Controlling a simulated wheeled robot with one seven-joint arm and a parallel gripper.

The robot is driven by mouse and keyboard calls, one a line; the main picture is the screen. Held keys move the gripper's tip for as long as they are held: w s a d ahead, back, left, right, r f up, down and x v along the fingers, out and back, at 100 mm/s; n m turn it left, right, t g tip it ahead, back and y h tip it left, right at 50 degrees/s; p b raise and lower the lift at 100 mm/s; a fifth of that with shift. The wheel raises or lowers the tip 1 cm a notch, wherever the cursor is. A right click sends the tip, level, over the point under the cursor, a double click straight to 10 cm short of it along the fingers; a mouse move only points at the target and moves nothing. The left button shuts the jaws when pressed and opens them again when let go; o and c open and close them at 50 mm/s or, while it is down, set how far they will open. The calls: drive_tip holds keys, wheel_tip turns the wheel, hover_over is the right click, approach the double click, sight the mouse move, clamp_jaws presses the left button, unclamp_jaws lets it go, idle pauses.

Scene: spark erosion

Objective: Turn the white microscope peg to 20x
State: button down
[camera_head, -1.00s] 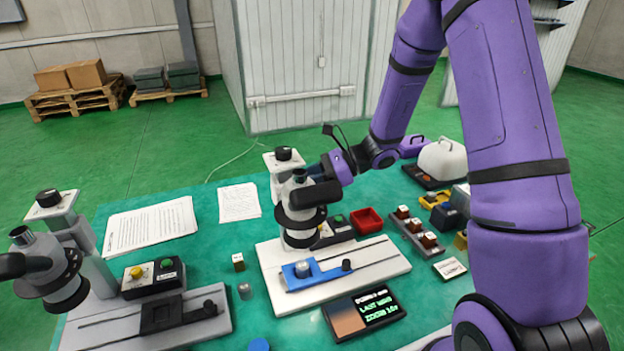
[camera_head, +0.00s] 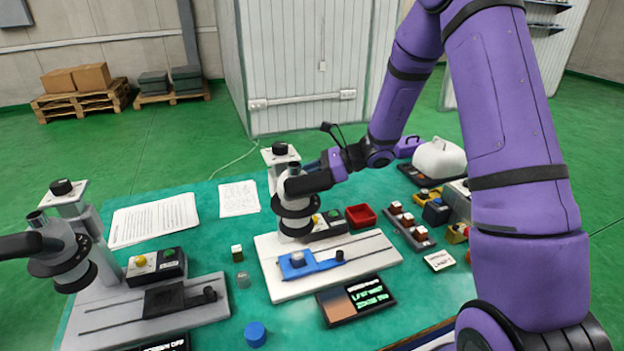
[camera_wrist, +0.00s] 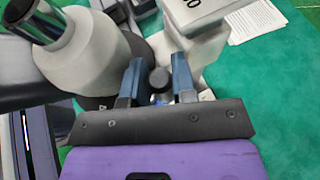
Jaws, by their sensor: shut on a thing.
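The white microscope (camera_head: 296,215) stands upright on a white base (camera_head: 275,285) near the middle of the bench in the head view. My gripper (camera_head: 313,164) is at its head, partly hidden behind the black tube (camera_head: 310,181). In the wrist view, the blue fingers of my gripper (camera_wrist: 159,78) are on either side of a small dark round peg (camera_wrist: 160,80) and shut on it. The white head (camera_wrist: 85,55) fills the upper left. A white block (camera_wrist: 195,12) shows a cut-off marking ending in 0. A display (camera_head: 356,299) stands before the base, its text too small to read surely.
A second, grey microscope (camera_head: 62,245) stands at the left. A red tray (camera_head: 361,216) and a button box (camera_head: 322,225) sit close beside the white microscope. Papers (camera_head: 153,219) lie behind. Small pots and a blue cap (camera_head: 255,334) stand between the microscopes.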

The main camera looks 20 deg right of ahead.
drive_tip(key=shift+s+d+t, duration=0.15)
drive_tip(key=shift+t, duration=0.15)
drive_tip(key=shift+s+d+m+t+h, duration=0.3)
drive_tip(key=shift+s+m+t+h, duration=0.25)
drive_tip(key=shift+m+t, duration=0.35)
drive_tip(key=shift+s+d+m+t+h, duration=0.3)
drive_tip(key=shift+s+m+t+h, duration=0.15)
drive_tip(key=shift+m+t+h, duration=0.4)
drive_tip(key=c, duration=1.2)
unclamp_jaws()
drive_tip(key=v, duration=1.1)
drive_tip(key=shift+f, duration=0.15)
drive_tip(key=shift+w+d, duration=0.1)
drive_tip(key=shift+w, duration=0.1)
